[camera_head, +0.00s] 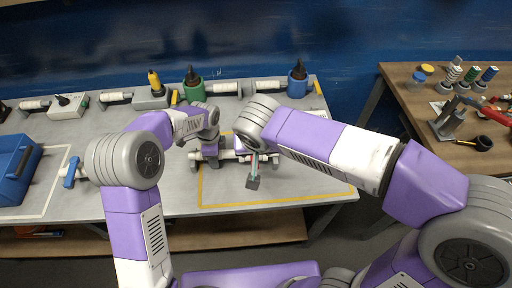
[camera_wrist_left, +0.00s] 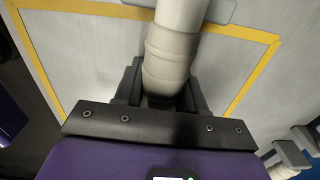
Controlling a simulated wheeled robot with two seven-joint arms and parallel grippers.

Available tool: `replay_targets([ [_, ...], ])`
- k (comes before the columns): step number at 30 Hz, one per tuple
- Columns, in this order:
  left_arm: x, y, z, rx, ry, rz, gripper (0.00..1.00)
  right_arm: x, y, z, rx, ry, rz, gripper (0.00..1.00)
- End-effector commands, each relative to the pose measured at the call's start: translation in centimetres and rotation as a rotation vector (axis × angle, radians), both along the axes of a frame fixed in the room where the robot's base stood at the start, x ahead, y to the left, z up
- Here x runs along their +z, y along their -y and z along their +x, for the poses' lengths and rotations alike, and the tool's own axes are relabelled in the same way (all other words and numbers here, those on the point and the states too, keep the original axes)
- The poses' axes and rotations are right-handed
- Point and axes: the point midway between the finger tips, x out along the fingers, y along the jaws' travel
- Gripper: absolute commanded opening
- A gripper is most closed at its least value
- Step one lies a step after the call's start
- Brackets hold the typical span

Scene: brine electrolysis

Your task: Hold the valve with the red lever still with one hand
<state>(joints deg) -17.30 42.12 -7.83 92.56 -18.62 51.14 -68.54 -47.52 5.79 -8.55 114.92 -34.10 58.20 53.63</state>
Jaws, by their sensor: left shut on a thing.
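Several white pipe pieces and fittings, including a green one (camera_head: 194,88) and a blue one (camera_head: 298,82), stand along the bench's back. A blue crate (camera_head: 17,168) is at the left. A wooden table (camera_head: 405,108) with tools stands at the right. The front of the yellow-outlined area is clear.

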Motion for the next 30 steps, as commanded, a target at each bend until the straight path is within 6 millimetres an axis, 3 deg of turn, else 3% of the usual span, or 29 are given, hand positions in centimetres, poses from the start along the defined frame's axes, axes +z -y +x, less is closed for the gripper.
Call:
replay_targets([
  [4, 0.0, 0.0, 0.0, 0.000, 0.001, 0.000, 0.00, 0.0, 0.0, 0.0, 0.000, 0.000, 0.000, 0.51],
  [5, 0.0, 0.0, 0.0, 0.000, 0.001, 0.000, 0.41, 0.0, 0.0, 0.0, 0.000, 0.000, 0.000, 0.51],
  [10, 0.0, 0.0, 0.0, 0.000, 0.001, 0.000, 0.67, 0.0, 0.0, 0.0, 0.000, 0.000, 0.000, 0.51],
  [22, 0.7, 0.0, 0.1, 0.000, 0.003, -0.001, 0.70, 0.0, 0.0, 0.0, -0.001, 0.000, 0.000, 0.51],
  [30, 5.9, 0.0, 0.1, 0.000, 0.006, -0.002, 0.70, 0.0, 0.0, 0.0, -0.001, 0.000, 0.000, 0.51],
])
